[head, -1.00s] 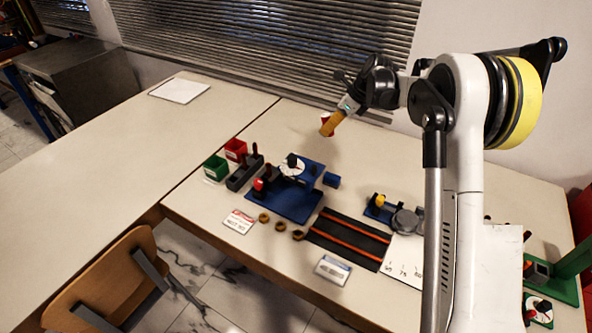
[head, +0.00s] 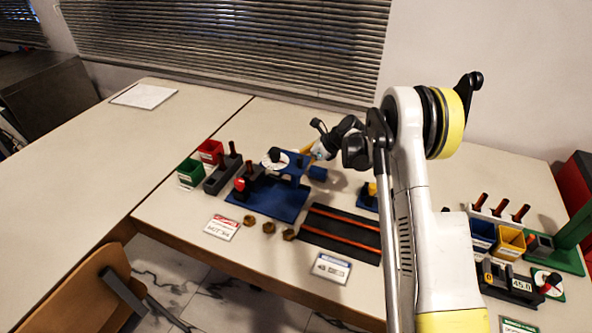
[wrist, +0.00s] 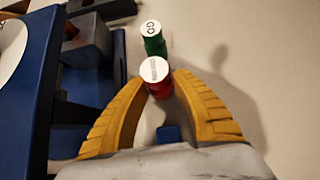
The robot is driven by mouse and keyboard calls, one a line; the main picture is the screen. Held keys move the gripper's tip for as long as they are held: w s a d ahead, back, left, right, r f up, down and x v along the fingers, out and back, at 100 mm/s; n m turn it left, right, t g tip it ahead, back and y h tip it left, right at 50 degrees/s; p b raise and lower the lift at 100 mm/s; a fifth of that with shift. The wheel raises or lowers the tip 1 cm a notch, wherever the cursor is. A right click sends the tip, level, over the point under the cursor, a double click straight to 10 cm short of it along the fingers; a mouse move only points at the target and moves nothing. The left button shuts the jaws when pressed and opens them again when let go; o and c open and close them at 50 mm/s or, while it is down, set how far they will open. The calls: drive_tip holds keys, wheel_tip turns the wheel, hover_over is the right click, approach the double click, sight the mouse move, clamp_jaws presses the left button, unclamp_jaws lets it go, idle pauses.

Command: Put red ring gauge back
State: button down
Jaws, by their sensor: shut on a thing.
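In the wrist view my gripper (wrist: 158,82) has its yellow fingers closed on a red cylinder-shaped gauge (wrist: 158,88) with a white cap. Its lettering is too blurred to read. A green piece (wrist: 155,46) with a white cap marked GO shows just beyond it; I cannot tell whether the two touch. In the head view my gripper (head: 307,150) is at the right side of the blue dial fixture (head: 268,203), near its upright part. The held gauge is not clear there, and I see no separate seat for it.
A blue block (head: 318,173) lies right of the fixture. Red (head: 210,151) and green (head: 190,172) bins stand left. Several brown nuts (head: 269,227) lie in front, beside a dark mat (head: 340,233) with orange rails. The left table (head: 90,160) is largely clear.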

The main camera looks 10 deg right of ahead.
wheel_tip(320, 180, down, 2)
drive_tip(key=shift+f+b, duration=0.25)
drive_tip(key=shift+b, duration=0.05)
drive_tip(key=shift+r, duration=0.1)
drive_tip(key=c, duration=1.1)
unclamp_jaws()
drive_tip(key=p+v, duration=0.4)
drive_tip(key=v, duration=0.8)
